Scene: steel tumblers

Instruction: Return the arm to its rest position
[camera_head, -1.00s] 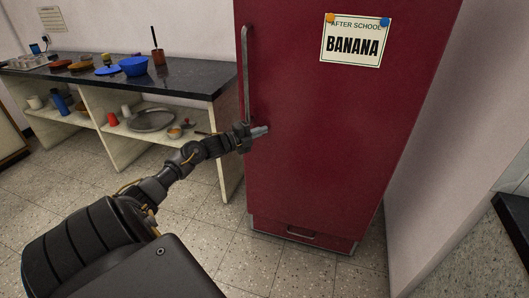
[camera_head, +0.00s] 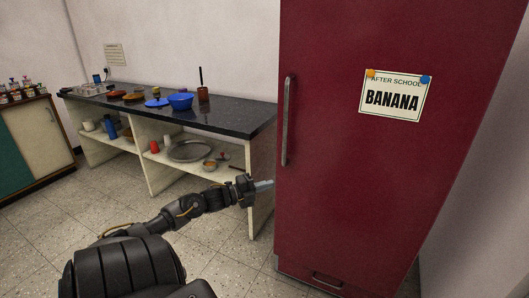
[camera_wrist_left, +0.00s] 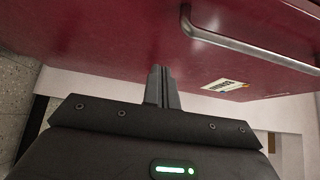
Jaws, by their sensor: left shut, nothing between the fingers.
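My left gripper (camera_head: 264,184) is shut and empty in the head view, at the end of my left arm, in front of the left edge of the red fridge (camera_head: 370,190). It shows in the left wrist view (camera_wrist_left: 162,72) with its two fingers together. The fridge door's metal handle (camera_head: 287,120) is above and to the right of the gripper in the head view, and the fingers are apart from it. The handle also shows in the left wrist view (camera_wrist_left: 245,48). The fridge door looks closed. My right gripper is not in view.
A dark-topped counter (camera_head: 235,118) stands left of the fridge, with blue bowls, a brown cup and other dishes on top. Its shelf (camera_head: 175,160) holds a large metal plate and several cups. A green-doored cabinet (camera_head: 35,150) is at far left. The tiled floor (camera_head: 110,195) is clear.

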